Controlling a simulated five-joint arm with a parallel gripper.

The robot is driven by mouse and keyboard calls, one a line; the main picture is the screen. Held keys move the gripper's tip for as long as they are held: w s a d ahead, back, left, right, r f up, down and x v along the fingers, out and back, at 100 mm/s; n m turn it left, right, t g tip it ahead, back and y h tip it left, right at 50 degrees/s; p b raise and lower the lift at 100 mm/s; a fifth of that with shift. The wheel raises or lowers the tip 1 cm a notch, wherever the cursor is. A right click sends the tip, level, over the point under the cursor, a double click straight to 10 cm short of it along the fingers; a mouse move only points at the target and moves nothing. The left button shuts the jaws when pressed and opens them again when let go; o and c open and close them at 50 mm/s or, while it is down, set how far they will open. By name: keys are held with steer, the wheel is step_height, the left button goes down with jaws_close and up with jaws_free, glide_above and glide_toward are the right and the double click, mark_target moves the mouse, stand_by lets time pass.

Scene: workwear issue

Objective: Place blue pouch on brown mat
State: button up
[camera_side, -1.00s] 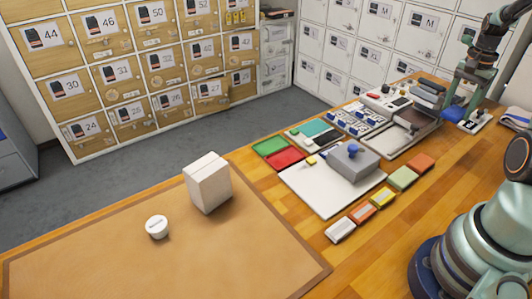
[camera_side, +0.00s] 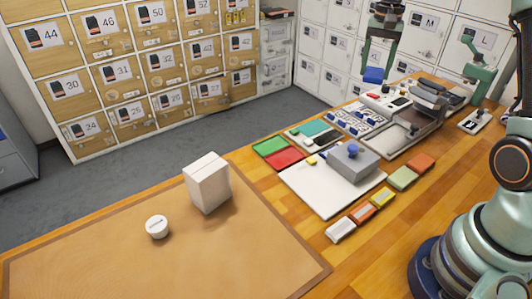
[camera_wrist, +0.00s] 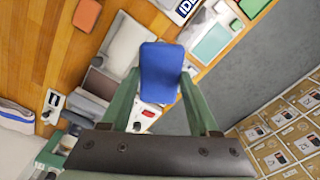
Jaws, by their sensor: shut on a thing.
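The blue pouch (camera_side: 373,75) is held up in the air above the far end of the table in the side view. My gripper (camera_side: 376,62) is shut on it and points down. In the wrist view the pouch (camera_wrist: 161,72) sits between the tips of my green fingers (camera_wrist: 160,88). The brown mat (camera_side: 150,255) covers the near left part of the table in the side view, well away from my gripper. A white box (camera_side: 207,183) stands upright on the mat, and a small round white container (camera_side: 157,227) is left of it.
Between my gripper and the mat are a grey block with a blue knob (camera_side: 353,162) on a white board (camera_side: 318,192), green and red trays (camera_side: 283,158) and a grey machine (camera_side: 410,125). Several small colored packs lie to the right. The mat's front is clear.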

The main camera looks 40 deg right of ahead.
steer(key=w+a+n, duration=0.3)
steer(key=a, duration=0.8)
steer(key=w+a+n, duration=0.2)
steer(key=a, duration=0.9)
steer(key=w+a+n, duration=0.3)
steer(key=a, duration=0.7)
steer(key=n, duration=0.8)
glide_above(167, 284)
step_height(167, 284, down, 20)
steer(key=shift+f, duration=0.1)
steer(key=o, duration=1.3)
steer(key=shift+f, duration=0.15)
steer(key=shift+o, duration=0.2)
